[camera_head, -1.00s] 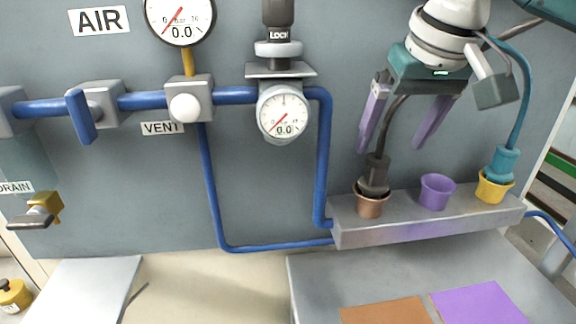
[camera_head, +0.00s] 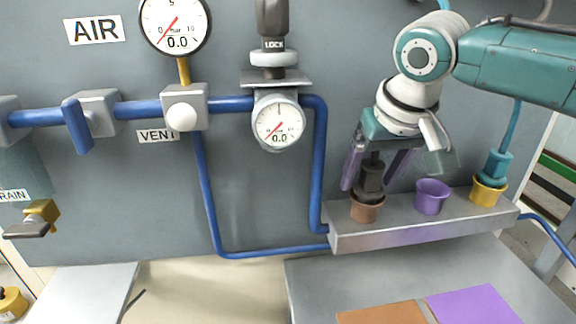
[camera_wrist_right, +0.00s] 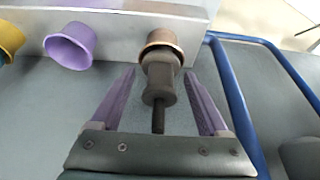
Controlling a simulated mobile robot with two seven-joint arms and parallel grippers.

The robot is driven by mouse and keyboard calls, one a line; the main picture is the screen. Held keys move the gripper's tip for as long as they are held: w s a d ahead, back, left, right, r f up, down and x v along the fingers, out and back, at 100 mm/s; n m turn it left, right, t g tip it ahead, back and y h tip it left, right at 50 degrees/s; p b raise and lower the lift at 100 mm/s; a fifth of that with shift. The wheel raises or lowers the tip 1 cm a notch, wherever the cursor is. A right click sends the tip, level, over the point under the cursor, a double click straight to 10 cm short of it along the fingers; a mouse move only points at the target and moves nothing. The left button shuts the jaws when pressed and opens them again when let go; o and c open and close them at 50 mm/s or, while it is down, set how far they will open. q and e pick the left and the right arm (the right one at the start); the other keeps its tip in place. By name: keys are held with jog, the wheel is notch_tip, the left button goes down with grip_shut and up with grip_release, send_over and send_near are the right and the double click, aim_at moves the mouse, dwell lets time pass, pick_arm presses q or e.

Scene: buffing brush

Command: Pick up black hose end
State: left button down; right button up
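The black hose end (camera_head: 372,178) sits upright in the copper-brown cup (camera_head: 367,209) at the left of the grey ledge. In the right wrist view the hose end (camera_wrist_right: 161,80) lies between the two purple fingers, with its mouth in the copper cup (camera_wrist_right: 160,42). My right gripper (camera_head: 371,184) is open around the hose end; the wrist view shows gaps on both sides of it (camera_wrist_right: 160,80). The upper hose is mostly hidden behind the gripper in the head view. My left gripper is not in view.
A purple cup (camera_head: 432,198) stands empty in the middle of the ledge (camera_head: 420,230). A yellow cup (camera_head: 489,192) at its right holds a teal hose end (camera_head: 496,165). Blue pipes (camera_head: 320,170) and a gauge (camera_head: 279,122) are on the wall to the left.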

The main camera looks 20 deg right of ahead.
jog(key=c, duration=1.2)
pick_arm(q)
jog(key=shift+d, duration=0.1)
